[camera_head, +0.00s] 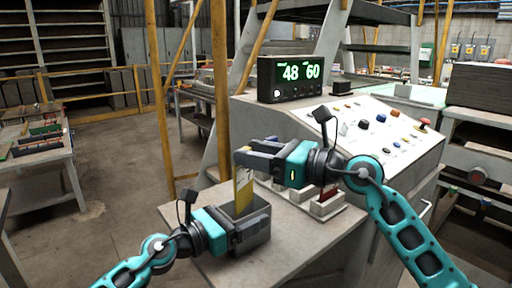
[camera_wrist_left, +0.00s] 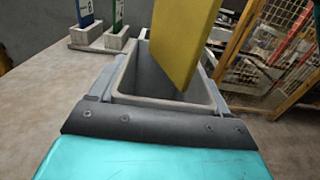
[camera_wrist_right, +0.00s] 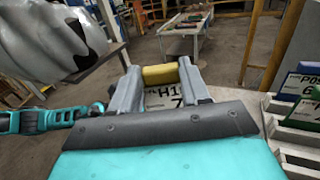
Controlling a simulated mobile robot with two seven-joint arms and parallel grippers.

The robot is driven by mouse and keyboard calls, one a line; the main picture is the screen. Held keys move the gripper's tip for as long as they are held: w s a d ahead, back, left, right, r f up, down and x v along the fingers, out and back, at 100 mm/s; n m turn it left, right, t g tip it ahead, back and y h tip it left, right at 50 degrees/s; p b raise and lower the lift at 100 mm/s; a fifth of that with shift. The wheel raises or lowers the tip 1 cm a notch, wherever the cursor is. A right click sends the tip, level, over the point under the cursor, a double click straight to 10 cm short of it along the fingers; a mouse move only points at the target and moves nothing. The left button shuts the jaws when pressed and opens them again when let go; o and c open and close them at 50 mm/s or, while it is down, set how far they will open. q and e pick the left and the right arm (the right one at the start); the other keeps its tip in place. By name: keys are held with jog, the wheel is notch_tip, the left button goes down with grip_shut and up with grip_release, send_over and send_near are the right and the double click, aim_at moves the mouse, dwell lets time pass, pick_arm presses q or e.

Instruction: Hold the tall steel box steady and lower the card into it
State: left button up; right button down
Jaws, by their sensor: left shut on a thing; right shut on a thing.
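The tall grey steel box (camera_head: 257,232) stands on the bench top, its open mouth facing up. My left gripper (camera_head: 238,232) is shut on its near wall; the box interior (camera_wrist_left: 150,75) shows in the left wrist view. My right gripper (camera_head: 246,156) is shut on the top of a yellow card (camera_head: 243,190) with a white printed face, held upright over the box. In the left wrist view the card (camera_wrist_left: 183,45) hangs at the mouth, its lower end against the view of the inside; I cannot tell how far in it is. The right wrist view shows its yellow top edge (camera_wrist_right: 160,74).
Grey holder blocks (camera_head: 322,207) with other cards stand right of the box; blue (camera_wrist_left: 86,12) and green (camera_wrist_left: 118,14) cards show in the left wrist view. A sloped control panel (camera_head: 375,130) and a display reading 48 60 (camera_head: 290,77) are behind. A yellow post (camera_head: 221,90) rises behind the bench.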

aim_at(245, 185)
jog(key=shift+f, duration=3.7)
jog(key=shift+c, duration=2.4)
grip_release()
notch_tip(245, 185, up, 12)
pick_arm(q)
jog(key=o, duration=1.3)
